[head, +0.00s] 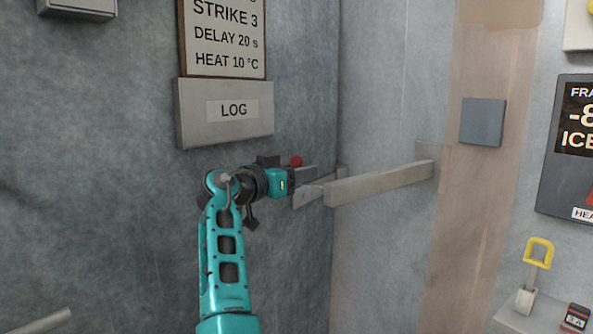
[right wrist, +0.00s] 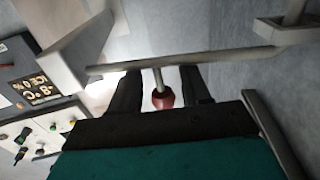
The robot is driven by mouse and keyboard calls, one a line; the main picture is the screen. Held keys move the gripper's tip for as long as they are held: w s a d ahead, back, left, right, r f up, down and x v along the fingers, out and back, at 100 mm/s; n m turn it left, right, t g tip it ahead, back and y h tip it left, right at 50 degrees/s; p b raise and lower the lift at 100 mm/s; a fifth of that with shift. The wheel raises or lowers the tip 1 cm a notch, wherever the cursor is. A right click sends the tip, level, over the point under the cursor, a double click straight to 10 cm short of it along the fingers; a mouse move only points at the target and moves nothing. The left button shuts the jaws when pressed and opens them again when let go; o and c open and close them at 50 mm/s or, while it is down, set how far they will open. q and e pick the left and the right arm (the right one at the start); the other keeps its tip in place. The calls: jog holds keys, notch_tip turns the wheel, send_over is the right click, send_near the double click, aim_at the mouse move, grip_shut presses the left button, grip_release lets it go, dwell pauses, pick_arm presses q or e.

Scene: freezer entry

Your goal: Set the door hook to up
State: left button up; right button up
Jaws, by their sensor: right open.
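A pale flat bar (head: 380,184), which looks like the door hook, lies nearly level across the wall corner in the head view. A red knob (head: 296,161) shows beside its left end. My right gripper (head: 304,184) is at that left end. In the right wrist view, the red knob (right wrist: 162,98) sits on a short stem between the open fingers of my right gripper (right wrist: 161,76). The knob looks clear of both fingers. A thin bar (right wrist: 220,58) crosses just beyond the fingertips. My left gripper is not in view.
A grey LOG box (head: 225,112) hangs on the wall above my right arm. A grey square plate (head: 482,122) and a dark display (head: 570,150) are on the right. A yellow-handled lever (head: 537,255) stands at lower right. The wall below the bar is clear.

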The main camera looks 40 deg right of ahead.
jog(key=shift+c, duration=0.4)
grip_shut()
